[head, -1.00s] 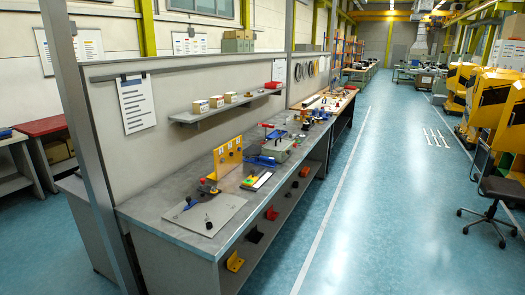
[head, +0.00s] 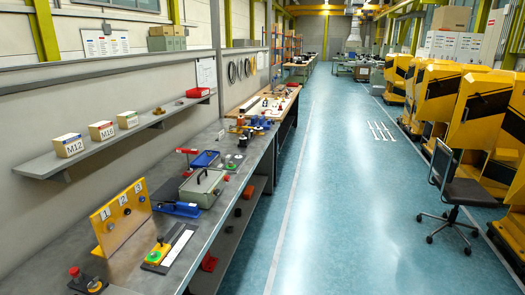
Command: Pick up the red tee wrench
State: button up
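A small red bar-topped piece (head: 187,151), which looks like the red tee wrench, stands on the long grey workbench beside a blue tray (head: 205,159). Its crossbar is level and a short stem shows below it. Its lower end is too small to make out. It is just behind a grey-green box with a handle (head: 203,187). My gripper is not in view.
A yellow numbered panel (head: 121,217), a blue clamp-like tool (head: 176,208) and a button box (head: 160,254) sit nearer on the bench. A wall shelf (head: 120,138) holds labelled boxes. The blue floor right of the bench is clear up to an office chair (head: 455,190).

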aim_at(189, 171)
jog(key=i+z, duration=0.15)
jog(key=i, duration=1.6)
jog(key=i+u, duration=0.35)
jog(key=u, duration=0.15)
jog(key=i+l+u, duration=0.15)
jog(key=i+u, duration=0.3)
jog(key=i+l+u, duration=0.2)
jog(key=u, duration=0.3)
jog(key=i+l+u, duration=0.1)
jog(key=u, duration=0.35)
jog(key=i+l+u, duration=0.2)
jog(key=u, duration=0.25)
jog(key=i+l+u, duration=0.25)
jog(key=u, duration=0.2)
jog(key=i+l+u, duration=0.1)
jog(key=l+u, duration=0.2)
jog(key=u, duration=0.15)
